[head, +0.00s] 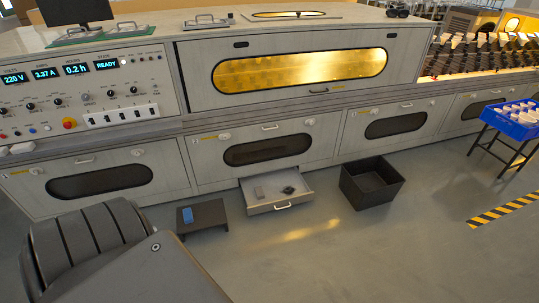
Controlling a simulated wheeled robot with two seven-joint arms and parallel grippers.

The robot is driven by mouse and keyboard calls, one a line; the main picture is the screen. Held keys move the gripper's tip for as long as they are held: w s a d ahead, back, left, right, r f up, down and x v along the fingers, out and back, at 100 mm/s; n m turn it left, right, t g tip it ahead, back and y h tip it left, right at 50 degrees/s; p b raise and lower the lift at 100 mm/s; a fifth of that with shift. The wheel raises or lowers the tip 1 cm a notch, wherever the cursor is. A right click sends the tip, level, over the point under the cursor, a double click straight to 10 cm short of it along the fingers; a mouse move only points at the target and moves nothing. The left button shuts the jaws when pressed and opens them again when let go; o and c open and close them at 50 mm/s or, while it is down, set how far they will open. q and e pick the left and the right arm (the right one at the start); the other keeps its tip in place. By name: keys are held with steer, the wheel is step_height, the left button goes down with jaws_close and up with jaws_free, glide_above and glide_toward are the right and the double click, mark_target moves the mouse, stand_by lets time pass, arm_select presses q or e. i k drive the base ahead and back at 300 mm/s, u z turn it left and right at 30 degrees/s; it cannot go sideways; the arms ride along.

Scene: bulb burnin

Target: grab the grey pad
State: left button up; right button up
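A shallow open drawer (300,204) sticks out low at the front of the bench. In it lie a small grey block (260,192), which may be the grey pad, and a flat dark piece (288,190) to its right. They are too small to make out in detail. Neither of my grippers shows. A large dark ribbed part of my own arm fills the lower left corner, far nearer to the camera than the drawer.
A low black stand (208,224) with a blue item (188,216) is left of the drawer. An open black bin (370,184) stands right of it. A blue tray (515,125) sits on a stand at far right. Floor in front is clear.

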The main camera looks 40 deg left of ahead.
mark_target(258, 191)
steer(key=u, duration=1.2)
steer(key=i, duration=2.8)
steer(key=u, duration=0.35)
